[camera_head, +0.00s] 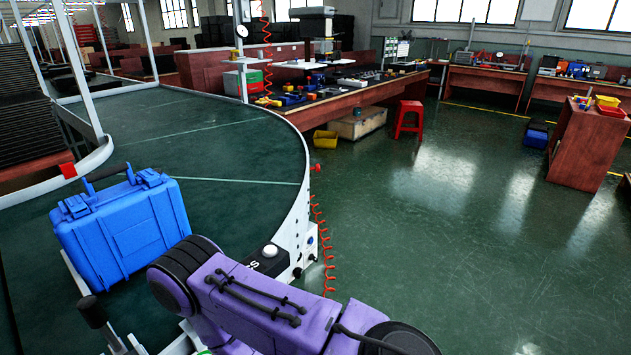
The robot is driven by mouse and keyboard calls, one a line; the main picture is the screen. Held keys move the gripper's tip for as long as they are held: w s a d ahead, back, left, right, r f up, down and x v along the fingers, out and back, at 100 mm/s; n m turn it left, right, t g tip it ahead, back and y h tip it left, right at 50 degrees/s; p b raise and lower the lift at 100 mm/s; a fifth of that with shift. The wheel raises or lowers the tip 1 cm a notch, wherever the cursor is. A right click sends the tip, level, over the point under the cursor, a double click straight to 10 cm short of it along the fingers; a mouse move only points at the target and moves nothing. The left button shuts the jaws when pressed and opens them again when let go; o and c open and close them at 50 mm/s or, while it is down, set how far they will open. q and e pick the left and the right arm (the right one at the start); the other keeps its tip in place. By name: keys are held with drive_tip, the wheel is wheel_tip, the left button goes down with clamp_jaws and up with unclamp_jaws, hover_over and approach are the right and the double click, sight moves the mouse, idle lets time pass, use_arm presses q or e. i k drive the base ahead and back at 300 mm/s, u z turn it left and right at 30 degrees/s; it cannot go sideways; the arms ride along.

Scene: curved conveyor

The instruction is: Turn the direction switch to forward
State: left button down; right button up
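A control box (268,262) with a dark front face and a round pale knob (270,250) on top sits at the near right edge of the curved conveyor. Beside it, a white side panel (309,246) carries small dark knobs or sockets. I cannot tell which of these is the direction switch or how it is set. My purple arm crosses the bottom centre, just below the box, and hides part of that edge. Neither gripper can be made out. A dark rod-like part (92,312) shows at the lower left, and I cannot tell what it is.
A blue case (125,228) stands on the green conveyor belt (235,150). A red coiled hose (322,240) hangs beside the conveyor's outer side. A red stool (409,118), a yellow bin (325,141) and workbenches stand farther back.

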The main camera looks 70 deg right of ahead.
sight(297, 272)
drive_tip(key=z, duration=2.15)
drive_tip(key=k, duration=0.75)
drive_tip(key=z, duration=1.25)
drive_tip(key=i, duration=2.9)
drive_tip(key=u, duration=1.85)
